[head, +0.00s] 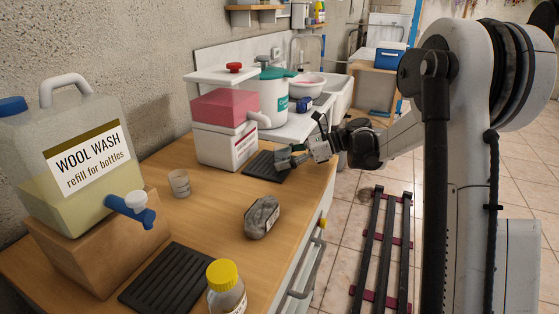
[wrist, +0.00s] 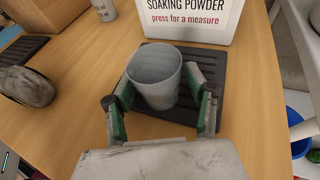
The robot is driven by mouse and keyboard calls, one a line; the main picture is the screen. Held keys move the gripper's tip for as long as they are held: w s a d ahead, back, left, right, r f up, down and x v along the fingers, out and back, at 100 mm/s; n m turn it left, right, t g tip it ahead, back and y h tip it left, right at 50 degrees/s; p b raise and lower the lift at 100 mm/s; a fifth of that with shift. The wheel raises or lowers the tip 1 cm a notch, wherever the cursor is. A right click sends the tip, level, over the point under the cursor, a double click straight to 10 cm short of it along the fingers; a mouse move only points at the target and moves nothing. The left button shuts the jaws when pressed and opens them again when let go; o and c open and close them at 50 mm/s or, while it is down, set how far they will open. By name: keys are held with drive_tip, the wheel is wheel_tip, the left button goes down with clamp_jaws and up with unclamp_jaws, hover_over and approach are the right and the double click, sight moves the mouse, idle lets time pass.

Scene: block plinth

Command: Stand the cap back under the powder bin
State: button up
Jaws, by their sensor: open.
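The cap, a grey open-topped cup (wrist: 155,78), stands mouth up on the dark ribbed mat (wrist: 213,108) in front of the powder bin. The powder bin (head: 224,108) is a white box with a pink middle, a red knob and a spout on its right side. Its labelled front (wrist: 190,18) fills the top of the wrist view. My gripper (wrist: 160,92) is open, with one finger on each side of the cap. Contact with the cap cannot be told. In the head view, my gripper (head: 287,160) is over the mat (head: 268,168) and largely hides the cap.
A second cup (head: 179,183) and a grey lump (head: 262,217) stand on the wooden counter. A wool wash container (head: 75,150) with a blue tap sits on a wooden block (head: 100,250) at left. A yellow-capped bottle (head: 226,290) is near the front. The counter's right edge is close.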

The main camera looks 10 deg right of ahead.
drive_tip(key=v, duration=1.1)
drive_tip(key=shift+a, duration=0.1)
drive_tip(key=s+a+r+n+h+p, duration=0.25)
drive_tip(key=s+a+n, duration=0.2)
drive_tip(key=s, duration=0.25)
drive_tip(key=s+a+r+n+h+p, duration=0.1)
drive_tip(key=s+a+r+n+h, duration=0.25)
drive_tip(key=s+a, duration=0.25)
drive_tip(key=s+n+t+h+p, duration=0.3)
drive_tip(key=s+n+h+p, duration=0.2)
drive_tip(key=s+n, duration=0.8)
drive_tip(key=s+h, duration=0.2)
drive_tip(key=s, duration=0.5)
drive_tip(key=shift+d+t+h, duration=0.2)
drive_tip(key=shift+t+h, duration=0.1)
drive_tip(key=shift+f, duration=0.1)
drive_tip(key=shift+c, duration=0.2)
